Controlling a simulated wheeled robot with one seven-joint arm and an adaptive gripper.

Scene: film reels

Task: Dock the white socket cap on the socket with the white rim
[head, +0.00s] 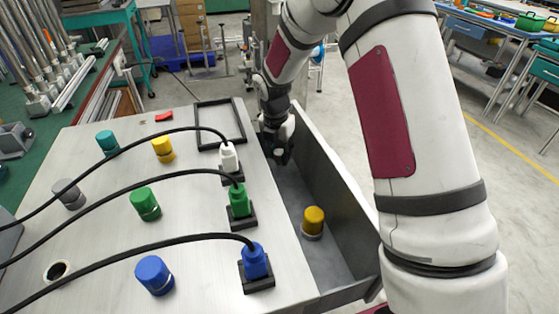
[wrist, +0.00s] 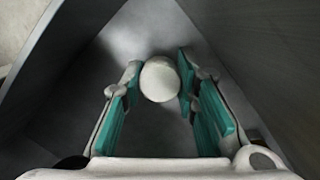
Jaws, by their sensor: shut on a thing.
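The white socket cap (wrist: 160,80) sits between the teal-padded fingers of my gripper (wrist: 158,85) in the wrist view. The fingers are shut on its sides. An open round socket (head: 57,270) with a pale rim is at the front left of the metal panel. It is empty, and my gripper is far to its right.
The panel (head: 110,240) carries teal, yellow, grey, green and blue caps. White (head: 229,157), green (head: 239,200) and blue (head: 255,262) plugs with black cables stand along its right side. A yellow cap (head: 313,222) is in the trough (head: 335,190). A black frame (head: 241,122) lies at the back.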

